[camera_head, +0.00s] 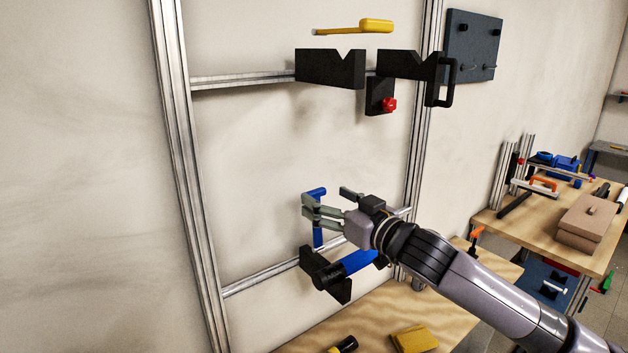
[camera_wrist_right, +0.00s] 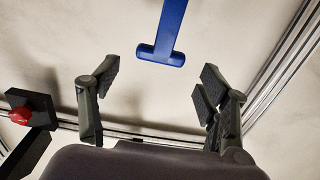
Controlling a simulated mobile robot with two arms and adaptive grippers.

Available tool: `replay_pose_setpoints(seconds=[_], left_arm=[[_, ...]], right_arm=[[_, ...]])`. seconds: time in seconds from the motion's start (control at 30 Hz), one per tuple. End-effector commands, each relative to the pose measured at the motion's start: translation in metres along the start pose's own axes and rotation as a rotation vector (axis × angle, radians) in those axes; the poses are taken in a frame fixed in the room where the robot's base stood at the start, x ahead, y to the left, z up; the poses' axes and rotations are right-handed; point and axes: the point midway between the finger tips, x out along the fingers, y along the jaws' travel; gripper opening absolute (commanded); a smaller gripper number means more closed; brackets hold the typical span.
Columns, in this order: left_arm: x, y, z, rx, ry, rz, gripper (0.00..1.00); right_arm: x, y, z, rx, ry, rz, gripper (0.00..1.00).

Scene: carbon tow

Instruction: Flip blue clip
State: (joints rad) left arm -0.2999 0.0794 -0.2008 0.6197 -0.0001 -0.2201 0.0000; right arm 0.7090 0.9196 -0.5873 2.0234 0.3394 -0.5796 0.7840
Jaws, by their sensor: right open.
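The blue clip (camera_head: 318,237) stands on the lower rail of the frame, with a T-shaped top end (camera_head: 317,191) and a blue bar (camera_head: 358,263) near the black bracket. My right gripper (camera_head: 328,200) is open beside the clip's upper part, and its fingers hide some of it. In the right wrist view the blue T-shaped end (camera_wrist_right: 163,52) appears between and beyond the open fingers of my right gripper (camera_wrist_right: 158,76). It looks apart from both fingers. My left gripper is not in view.
A black bracket (camera_head: 318,272) sits at the lower rail. Black V-notched holders (camera_head: 330,70), a red knob (camera_head: 389,105) and a yellow-handled tool (camera_head: 375,26) are on and above the upper rail. A yellow block (camera_head: 414,340) lies on the wooden bench below. A cluttered table stands at right.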

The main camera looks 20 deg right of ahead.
Motion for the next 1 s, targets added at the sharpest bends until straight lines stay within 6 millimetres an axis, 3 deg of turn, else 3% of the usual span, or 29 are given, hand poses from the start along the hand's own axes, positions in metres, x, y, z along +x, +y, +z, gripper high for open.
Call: replay_pose_setpoints(seconds=[0.1,0.33,0.73,1.0], left_arm=[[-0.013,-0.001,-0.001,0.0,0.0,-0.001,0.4],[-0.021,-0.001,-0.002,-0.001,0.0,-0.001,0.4],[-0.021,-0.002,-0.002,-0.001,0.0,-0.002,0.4],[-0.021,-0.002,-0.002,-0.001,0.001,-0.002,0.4]], right_arm=[[0.024,0.0,-0.004,0.002,0.0,0.0,0.7],[0.048,0.001,-0.001,0.002,0.0,0.001,0.7],[0.054,0.001,0.001,0.0,0.0,0.001,0.69],[0.053,0.001,0.001,0.0,0.0,0.001,0.51]])
